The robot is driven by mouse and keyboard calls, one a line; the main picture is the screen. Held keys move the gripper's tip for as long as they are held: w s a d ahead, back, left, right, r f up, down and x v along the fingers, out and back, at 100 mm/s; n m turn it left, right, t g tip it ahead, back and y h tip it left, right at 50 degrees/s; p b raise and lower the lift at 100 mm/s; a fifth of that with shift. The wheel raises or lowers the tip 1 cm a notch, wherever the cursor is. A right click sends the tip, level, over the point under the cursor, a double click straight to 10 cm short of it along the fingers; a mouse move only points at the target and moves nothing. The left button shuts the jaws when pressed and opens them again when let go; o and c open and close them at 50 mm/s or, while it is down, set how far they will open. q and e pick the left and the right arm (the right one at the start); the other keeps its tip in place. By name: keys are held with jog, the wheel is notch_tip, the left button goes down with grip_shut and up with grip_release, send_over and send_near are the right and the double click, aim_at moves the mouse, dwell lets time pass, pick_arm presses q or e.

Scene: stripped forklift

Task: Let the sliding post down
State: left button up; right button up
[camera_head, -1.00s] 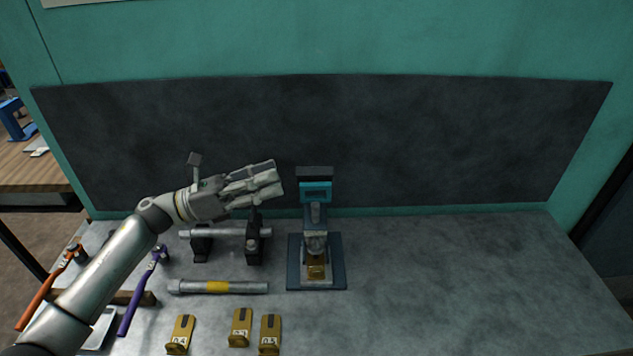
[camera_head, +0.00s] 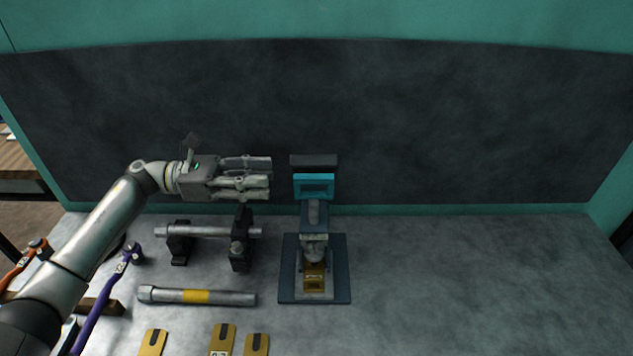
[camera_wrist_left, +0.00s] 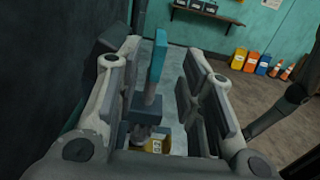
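The post device stands on the bench with a dark blue base plate (camera_head: 341,270), a grey upright post (camera_head: 313,215) and a teal handle frame (camera_head: 314,187) under a dark top block (camera_head: 313,160). A brass block (camera_head: 314,277) sits at its foot. My left gripper (camera_head: 270,178) points right, beside the teal frame and a little left of it, apart from it. In the left wrist view its fingers are spread, with the teal part (camera_wrist_left: 158,58) seen ahead between them and nothing held. My right gripper is not in view.
Left of the device, a bar rests on a black stand (camera_head: 241,240), with a yellow-banded rod (camera_head: 196,297) in front. Brass tags (camera_head: 222,340) lie at the front edge; purple (camera_head: 105,300) and orange-handled tools lie at left. The bench's right side is clear.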

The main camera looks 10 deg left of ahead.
aim_at(314, 176)
pick_arm(q)
jog(key=d+p, duration=0.1)
jog(key=d, duration=0.2)
jog(key=w+d+p, duration=0.1)
jog(key=d+p, duration=0.1)
jog(key=d, duration=0.1)
jog(key=w+d+p, duration=0.1)
jog(key=d+p, duration=0.1)
jog(key=d, duration=0.1)
jog(key=shift+d+r, duration=0.1)
jog(key=shift+d, duration=0.7)
grip_shut()
